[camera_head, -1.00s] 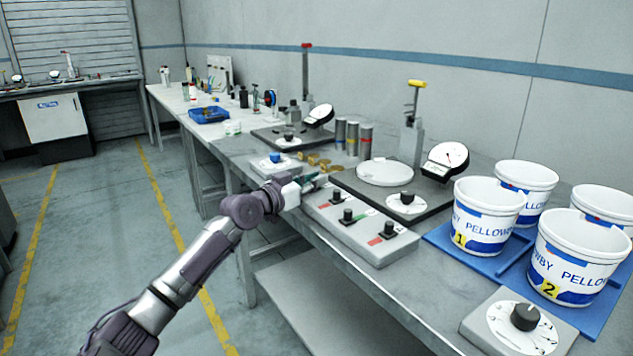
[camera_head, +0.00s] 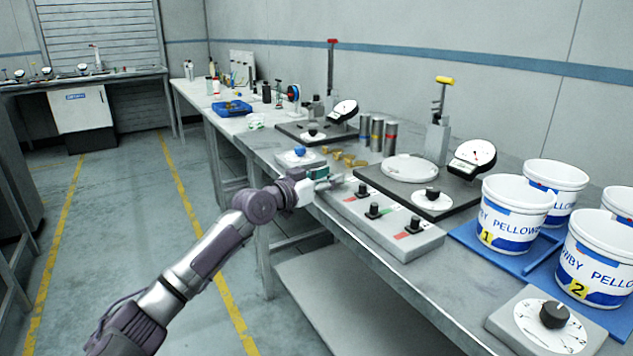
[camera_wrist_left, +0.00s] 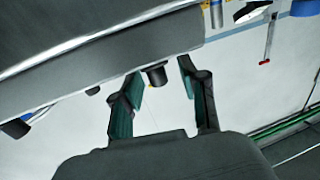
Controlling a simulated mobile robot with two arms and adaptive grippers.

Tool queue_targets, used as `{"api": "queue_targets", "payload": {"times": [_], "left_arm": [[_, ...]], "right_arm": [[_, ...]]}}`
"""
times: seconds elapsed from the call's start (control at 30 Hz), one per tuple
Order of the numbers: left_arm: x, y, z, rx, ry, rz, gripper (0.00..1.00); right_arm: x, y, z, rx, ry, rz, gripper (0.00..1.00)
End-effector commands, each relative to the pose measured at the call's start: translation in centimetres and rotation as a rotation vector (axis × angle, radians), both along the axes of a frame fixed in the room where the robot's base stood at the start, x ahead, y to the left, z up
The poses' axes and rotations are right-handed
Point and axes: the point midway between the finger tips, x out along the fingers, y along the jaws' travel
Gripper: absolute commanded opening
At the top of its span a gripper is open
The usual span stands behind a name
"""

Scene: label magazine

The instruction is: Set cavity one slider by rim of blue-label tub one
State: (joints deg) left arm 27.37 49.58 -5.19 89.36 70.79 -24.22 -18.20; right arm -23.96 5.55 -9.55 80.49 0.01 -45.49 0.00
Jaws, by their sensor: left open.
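The grey slider box (camera_head: 405,240) carries three black slider knobs, each beside a red and green strip. The far slider knob (camera_head: 362,190) is nearest my left gripper (camera_head: 332,180); no readable cavity number shows. My left gripper is open and empty at the far left end of the box. In the left wrist view its fingers (camera_wrist_left: 160,88) stand apart, with a black knob (camera_wrist_left: 156,76) just beyond and between the tips; contact cannot be told. Tub one (camera_head: 513,218), white with blue lettering and a yellow 1, stands right of the box. My right gripper is not in view.
Tub two (camera_head: 597,262) and other tubs share a blue tray (camera_head: 478,237). A dial box (camera_head: 530,335) sits at the near right. Gauge stands (camera_head: 455,195), metal cylinders (camera_head: 376,134) and brass pieces (camera_head: 345,156) lie behind the box. The floor aisle at left is clear.

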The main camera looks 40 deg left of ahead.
Motion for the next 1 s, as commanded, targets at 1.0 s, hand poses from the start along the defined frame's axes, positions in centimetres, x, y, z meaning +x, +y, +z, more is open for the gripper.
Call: {"api": "queue_targets", "payload": {"times": [1.0], "left_arm": [[-11.4, 2.3, -0.1, 0.001, 0.002, 0.001, 0.43]], "right_arm": [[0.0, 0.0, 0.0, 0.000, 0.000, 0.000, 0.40]]}}
